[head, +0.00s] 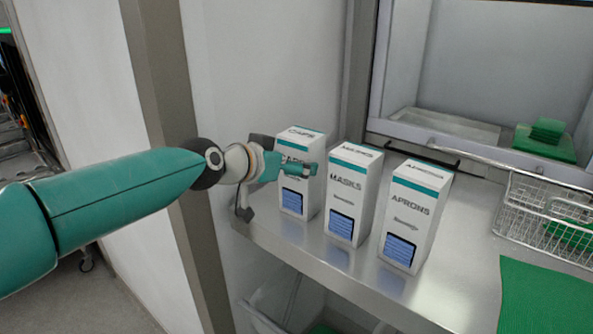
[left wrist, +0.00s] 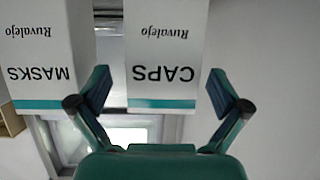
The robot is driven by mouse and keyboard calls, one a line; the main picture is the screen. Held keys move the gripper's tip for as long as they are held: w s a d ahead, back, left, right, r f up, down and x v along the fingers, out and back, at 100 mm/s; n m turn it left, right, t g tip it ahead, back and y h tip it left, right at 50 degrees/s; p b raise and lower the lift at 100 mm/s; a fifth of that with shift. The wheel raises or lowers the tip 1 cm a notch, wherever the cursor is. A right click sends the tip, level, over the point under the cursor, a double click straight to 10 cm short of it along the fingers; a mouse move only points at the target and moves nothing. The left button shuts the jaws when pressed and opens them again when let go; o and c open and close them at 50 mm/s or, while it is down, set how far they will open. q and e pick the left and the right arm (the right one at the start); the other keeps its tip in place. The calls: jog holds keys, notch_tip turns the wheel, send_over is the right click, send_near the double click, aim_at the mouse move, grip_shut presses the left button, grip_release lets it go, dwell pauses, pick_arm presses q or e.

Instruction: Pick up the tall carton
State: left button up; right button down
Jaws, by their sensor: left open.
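Three upright white cartons with teal bands stand in a row on a steel counter (head: 455,250): the caps carton (head: 291,202) at the left, the masks carton (head: 344,205) in the middle and the aprons carton (head: 408,215) at the right. All three are tall and similar in height. My left gripper (head: 302,167) is open at the caps carton and hides part of its front. In the left wrist view the caps carton (left wrist: 163,40) appears upside down, lined up between the open fingers (left wrist: 160,88); contact cannot be told. The masks carton (left wrist: 38,50) is beside it. My right gripper is not in view.
A wire basket (head: 545,215) stands on the counter at the right, with a green mat (head: 545,298) in front of it. A hatch with green folded items (head: 545,140) is behind. A wall and post (head: 165,70) stand close to my left arm.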

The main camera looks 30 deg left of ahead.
pick_arm(q)
jog(key=x, duration=0.5)
jog(key=shift+w+a+f, duration=0.15)
jog(key=shift+a+f, duration=0.05)
jog(key=shift+f, duration=0.15)
jog(key=shift+c, duration=0.2)
